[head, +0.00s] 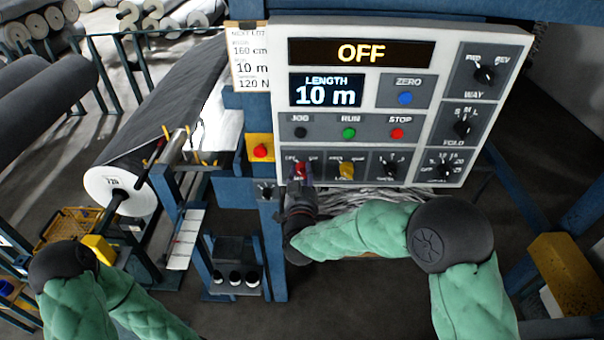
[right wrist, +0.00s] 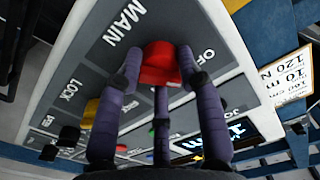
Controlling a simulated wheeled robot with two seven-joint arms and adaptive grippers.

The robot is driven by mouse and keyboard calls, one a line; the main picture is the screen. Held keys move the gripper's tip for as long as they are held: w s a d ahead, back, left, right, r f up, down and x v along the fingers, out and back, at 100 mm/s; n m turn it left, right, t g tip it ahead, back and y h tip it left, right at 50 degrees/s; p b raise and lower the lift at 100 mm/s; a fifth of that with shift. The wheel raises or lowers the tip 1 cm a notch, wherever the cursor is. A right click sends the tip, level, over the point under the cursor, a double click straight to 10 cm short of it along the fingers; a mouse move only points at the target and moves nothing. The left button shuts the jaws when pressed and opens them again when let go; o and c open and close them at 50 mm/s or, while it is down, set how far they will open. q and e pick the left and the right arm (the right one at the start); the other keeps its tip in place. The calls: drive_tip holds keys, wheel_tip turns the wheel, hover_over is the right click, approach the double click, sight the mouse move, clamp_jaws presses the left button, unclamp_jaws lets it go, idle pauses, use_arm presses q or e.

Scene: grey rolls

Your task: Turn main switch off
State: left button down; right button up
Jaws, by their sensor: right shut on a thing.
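The control panel (head: 376,153) faces me, and its top display (head: 361,53) reads OFF. The red main switch (head: 299,169) is at the panel's lower left, partly hidden by my right gripper (head: 301,184). In the right wrist view the red knob (right wrist: 160,63) sits between the fingers of my right gripper (right wrist: 160,78), under the word MAIN, with an OFF mark beside it. The fingers are shut on it. My left arm shows at the lower left of the head view; its gripper cannot be made out.
A yellow knob (head: 346,171) and a black knob (head: 390,164) are close beside the main switch. A red button on a yellow box (head: 260,151) is to its left. A large grey roll (head: 165,115) lies at the left.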

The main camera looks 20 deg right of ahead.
drive_tip(key=shift+n, duration=1.1)
drive_tip(key=o, duration=1.1)
drive_tip(key=shift+o, duration=0.2)
drive_tip(key=shift+s, duration=0.1)
drive_tip(key=v, duration=1.2)
